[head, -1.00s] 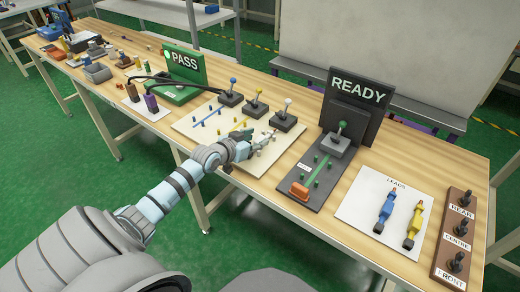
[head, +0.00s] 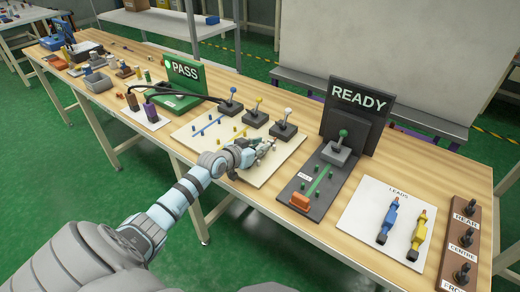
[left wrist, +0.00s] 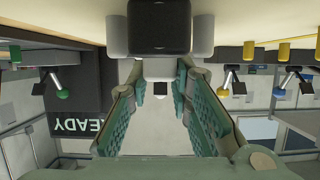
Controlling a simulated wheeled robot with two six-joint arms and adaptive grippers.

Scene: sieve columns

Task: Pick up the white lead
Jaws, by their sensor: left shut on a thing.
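My left gripper (head: 264,148) reaches in over the front right part of a cream board (head: 279,163). In the left wrist view its two green-padded fingers (left wrist: 160,110) are shut on a white piece with a dark end (left wrist: 160,68), which I take as the white lead. Most of the lead is hidden by the fingers in the head view, and whether it touches the board cannot be told. On the white LEADS mat (head: 365,222) lie a blue lead (head: 388,221) and a yellow lead (head: 418,232). My right gripper is not in view.
Behind the board stand levers with blue (head: 233,90), yellow (head: 259,99) and white (head: 287,111) knobs. A dark READY stand (head: 357,120) with a green-knobbed lever is to the right. A brown rack (head: 462,240) is at far right. A green PASS fixture (head: 185,75) is left.

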